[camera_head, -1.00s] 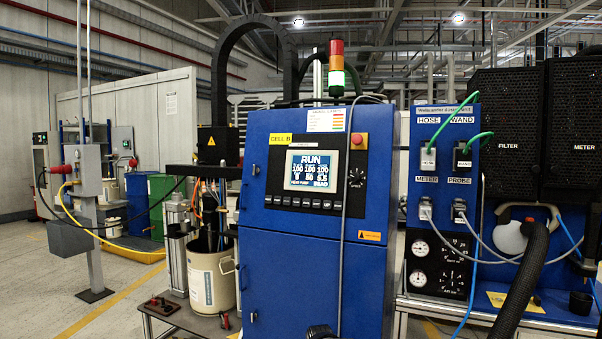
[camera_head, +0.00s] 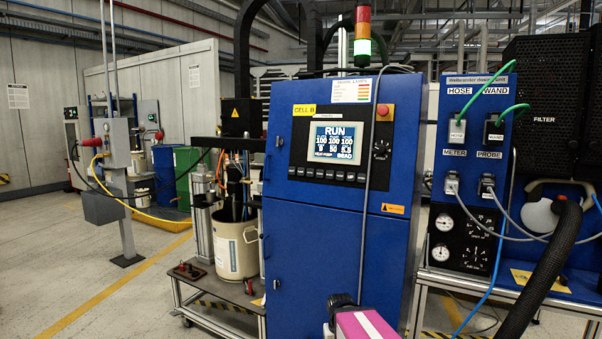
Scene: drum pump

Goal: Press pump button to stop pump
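The blue control cabinet (camera_head: 335,240) stands upright in the middle. Its screen (camera_head: 335,143) reads RUN above rows of numbers, with small words along its lower edge; the right one reads BEAD and the left one seems to end in PUMP. A row of small dark buttons (camera_head: 322,175) runs below the screen; their own markings are too small to read. A red mushroom button (camera_head: 383,110) sits at the panel's upper right, above a black dial (camera_head: 381,149). A black, grey and pink part of my arm shows at the bottom edge, well below the buttons. No gripper fingers show.
A grey cable (camera_head: 368,180) hangs down the front, right of the screen. A blue hose panel (camera_head: 470,140) stands at right. A cream drum (camera_head: 236,245) stands on a low cart at left. Floor is open at far left.

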